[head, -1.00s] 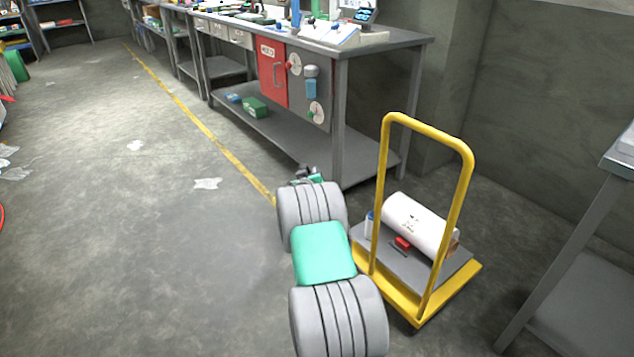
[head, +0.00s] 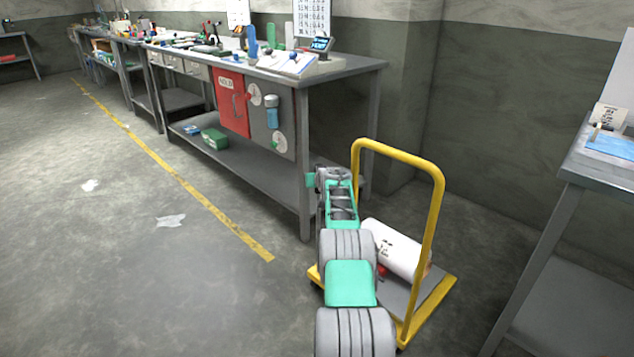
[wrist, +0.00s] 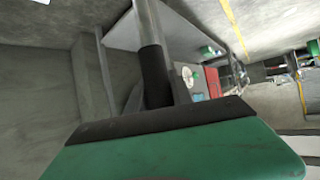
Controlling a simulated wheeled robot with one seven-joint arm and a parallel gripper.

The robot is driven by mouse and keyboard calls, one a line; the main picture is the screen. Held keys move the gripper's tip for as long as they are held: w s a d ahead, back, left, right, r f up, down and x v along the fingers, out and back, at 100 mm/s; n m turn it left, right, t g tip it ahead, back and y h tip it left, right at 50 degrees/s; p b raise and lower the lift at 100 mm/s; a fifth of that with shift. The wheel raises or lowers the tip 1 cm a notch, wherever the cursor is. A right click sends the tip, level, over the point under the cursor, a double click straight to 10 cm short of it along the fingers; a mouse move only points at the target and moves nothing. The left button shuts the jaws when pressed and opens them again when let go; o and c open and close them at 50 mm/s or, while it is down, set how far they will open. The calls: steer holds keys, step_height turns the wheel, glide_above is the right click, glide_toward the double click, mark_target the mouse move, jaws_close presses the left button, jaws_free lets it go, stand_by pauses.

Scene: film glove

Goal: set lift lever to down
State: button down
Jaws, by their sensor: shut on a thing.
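Two white round dials are on the grey end panel of the workbench in the head view. The upper dial (head: 255,95) has a red knob at its left. The lower dial (head: 280,143) has a green knob at its lower left. I cannot read which one is the lift lever. My gripper (head: 322,178) is near the bench's front corner leg, right of and apart from the dials. In the wrist view, a dark rod-like thing (wrist: 155,75) stands out from my gripper, which is shut on it; what it is, I cannot tell. One dial shows beyond it (wrist: 188,78).
A red cabinet (head: 231,103) and a blue cylinder (head: 272,113) are beside the dials. A yellow-handled cart (head: 437,215) with a white roll (head: 393,246) stands close right of my arm. Another bench (head: 585,172) is at far right. The floor at left is mostly clear.

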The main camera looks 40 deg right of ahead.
steer(key=shift+w+a+r, duration=0.3)
steer(key=shift+w+a, duration=0.05)
steer(key=shift+a, duration=0.05)
steer(key=c, duration=1.3)
jaws_free()
steer(key=shift+w+a+f, duration=0.1)
steer(key=shift+w, duration=0.05)
steer(key=shift+c, duration=0.2)
steer(key=shift+o, duration=1.1)
steer(key=shift+f, duration=0.1)
steer(key=p+v, duration=0.1)
steer(key=v, duration=0.7)
steer(key=shift+s+d+p, duration=0.25)
steer(key=shift+d+p, duration=0.1)
steer(key=shift+p, duration=0.05)
steer(key=shift+f, duration=0.15)
